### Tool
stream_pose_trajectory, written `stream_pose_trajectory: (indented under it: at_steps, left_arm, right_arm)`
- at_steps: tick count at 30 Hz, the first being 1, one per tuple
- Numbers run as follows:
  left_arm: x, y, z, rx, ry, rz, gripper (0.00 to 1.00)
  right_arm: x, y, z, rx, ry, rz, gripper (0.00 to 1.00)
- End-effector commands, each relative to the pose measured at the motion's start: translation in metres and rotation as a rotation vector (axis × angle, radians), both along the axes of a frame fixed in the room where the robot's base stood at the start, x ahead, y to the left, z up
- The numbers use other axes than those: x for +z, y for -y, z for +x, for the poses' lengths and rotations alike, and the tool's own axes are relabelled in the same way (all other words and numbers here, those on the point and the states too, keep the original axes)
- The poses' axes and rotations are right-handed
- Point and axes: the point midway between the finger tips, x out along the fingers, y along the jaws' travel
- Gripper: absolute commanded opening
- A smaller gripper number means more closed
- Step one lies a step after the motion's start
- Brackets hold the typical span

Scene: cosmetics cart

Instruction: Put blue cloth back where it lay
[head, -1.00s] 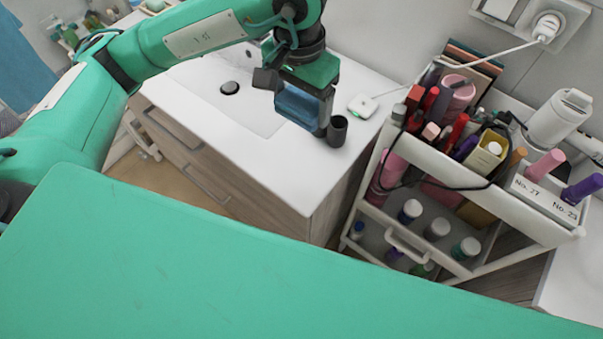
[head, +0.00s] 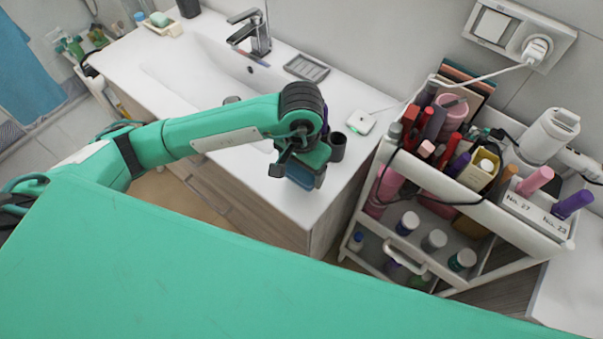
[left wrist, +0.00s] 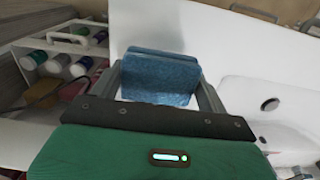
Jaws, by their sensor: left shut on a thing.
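The blue cloth (head: 304,178) is a folded pad held at my left gripper (head: 296,168), over the front right part of the white washstand counter (head: 296,207). In the left wrist view the cloth (left wrist: 160,72) sits between the two fingers, its folded layers showing, with white counter behind it. The left gripper is shut on it. I cannot tell whether the cloth touches the counter. My right gripper is in no view.
A dark cup (head: 337,147) stands close beside the gripper, and a white square device (head: 361,122) lies behind it. The basin (head: 190,72) and faucet (head: 256,32) are further back. A crowded cosmetics cart (head: 480,205) is at right. A blue towel (head: 22,65) hangs far left.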

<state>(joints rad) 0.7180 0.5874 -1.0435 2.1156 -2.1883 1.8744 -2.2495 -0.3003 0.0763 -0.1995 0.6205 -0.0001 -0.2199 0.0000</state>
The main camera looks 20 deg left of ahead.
Motion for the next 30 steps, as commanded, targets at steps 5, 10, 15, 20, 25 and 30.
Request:
stream_pose_trajectory:
  at_steps: [5, 10, 15, 20, 25, 30]
  left_arm:
    - [-0.012, 0.0, -0.001, -0.001, -0.001, 0.0, 0.58]
    - [-0.035, 0.0, -0.001, 0.0, -0.003, 0.0, 0.58]
    - [-0.046, 0.0, 0.0, -0.002, 0.001, 0.0, 0.58]
    - [-0.046, 0.0, 0.0, -0.002, 0.001, 0.0, 0.58]
    - [-0.049, 0.0, 0.0, -0.001, 0.001, 0.0, 0.58]
    - [-0.048, 0.0, 0.0, -0.001, 0.001, 0.0, 0.98]
  right_arm:
    - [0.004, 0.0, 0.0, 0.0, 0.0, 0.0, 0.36]
    - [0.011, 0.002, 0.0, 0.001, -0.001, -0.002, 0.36]
    - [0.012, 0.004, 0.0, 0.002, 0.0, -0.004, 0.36]
    - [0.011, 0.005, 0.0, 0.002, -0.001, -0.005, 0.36]
    - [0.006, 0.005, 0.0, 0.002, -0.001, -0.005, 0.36]
    - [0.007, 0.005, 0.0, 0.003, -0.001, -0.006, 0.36]
